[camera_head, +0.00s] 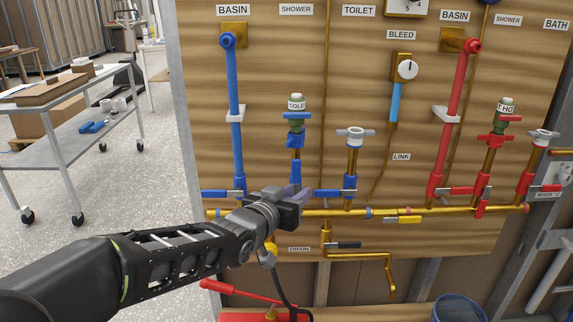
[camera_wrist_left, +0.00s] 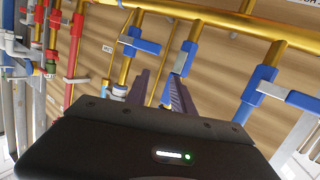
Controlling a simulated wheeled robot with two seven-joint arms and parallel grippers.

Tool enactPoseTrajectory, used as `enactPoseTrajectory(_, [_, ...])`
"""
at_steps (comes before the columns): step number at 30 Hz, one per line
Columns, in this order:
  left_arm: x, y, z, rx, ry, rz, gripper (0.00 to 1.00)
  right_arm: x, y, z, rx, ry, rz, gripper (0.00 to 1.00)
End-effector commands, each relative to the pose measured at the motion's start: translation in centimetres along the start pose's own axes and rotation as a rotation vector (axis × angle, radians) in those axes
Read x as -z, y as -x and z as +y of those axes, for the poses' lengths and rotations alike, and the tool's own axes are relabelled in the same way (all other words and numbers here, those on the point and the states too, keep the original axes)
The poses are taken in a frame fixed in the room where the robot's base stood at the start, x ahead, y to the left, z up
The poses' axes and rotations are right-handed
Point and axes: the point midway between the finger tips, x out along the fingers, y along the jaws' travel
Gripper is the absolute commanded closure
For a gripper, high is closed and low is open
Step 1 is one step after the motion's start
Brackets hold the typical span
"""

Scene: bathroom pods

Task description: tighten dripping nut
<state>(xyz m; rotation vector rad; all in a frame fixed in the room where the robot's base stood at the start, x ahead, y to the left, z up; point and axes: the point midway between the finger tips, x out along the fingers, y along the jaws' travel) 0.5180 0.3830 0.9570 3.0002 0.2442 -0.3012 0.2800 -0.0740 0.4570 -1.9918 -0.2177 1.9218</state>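My left gripper (camera_head: 301,193) is in front of the panel, by the blue fittings of the cold side. A blue fitting (camera_wrist_left: 185,58) on a brass pipe lies beyond the fingertips. In the head view a blue fitting (camera_head: 296,172) stands just above the fingers, under the cold valve (camera_head: 296,121). I cannot tell whether the gripper touches it. No drip shows, so I cannot tell which nut drips. My right gripper is out of view.
A horizontal brass pipe (camera_head: 385,213) crosses the panel (camera_head: 355,90). Blue lever handles (camera_head: 335,193) flank the gripper. A drain valve with a black handle (camera_head: 345,245) sits below. A blue bucket (camera_head: 459,308) and red tool (camera_head: 250,292) are lower down.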

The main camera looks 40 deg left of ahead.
Motion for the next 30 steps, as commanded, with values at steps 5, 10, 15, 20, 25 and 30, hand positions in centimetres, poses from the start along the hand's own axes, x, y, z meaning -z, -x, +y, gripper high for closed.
enactPoseTrajectory(5, [7.2, 4.8, -2.6, 0.048, -0.077, 0.179, 0.71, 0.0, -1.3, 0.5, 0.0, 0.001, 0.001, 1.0])
enactPoseTrajectory(10, [8.9, 6.1, -2.9, 0.052, -0.097, 0.213, 0.71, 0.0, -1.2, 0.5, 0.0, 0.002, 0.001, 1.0])
enactPoseTrajectory(15, [8.9, 6.0, -2.9, 0.051, -0.096, 0.212, 0.71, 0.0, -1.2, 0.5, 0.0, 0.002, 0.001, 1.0])
enactPoseTrajectory(20, [8.9, 5.8, -2.9, 0.051, -0.096, 0.211, 0.71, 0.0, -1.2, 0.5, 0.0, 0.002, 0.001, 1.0])
enactPoseTrajectory(25, [9.1, 4.5, -3.0, 0.053, -0.096, 0.208, 0.71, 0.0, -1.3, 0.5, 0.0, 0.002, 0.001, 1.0])
enactPoseTrajectory(30, [9.6, 1.9, -3.1, 0.053, -0.095, 0.207, 0.71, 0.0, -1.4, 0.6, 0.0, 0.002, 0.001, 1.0])
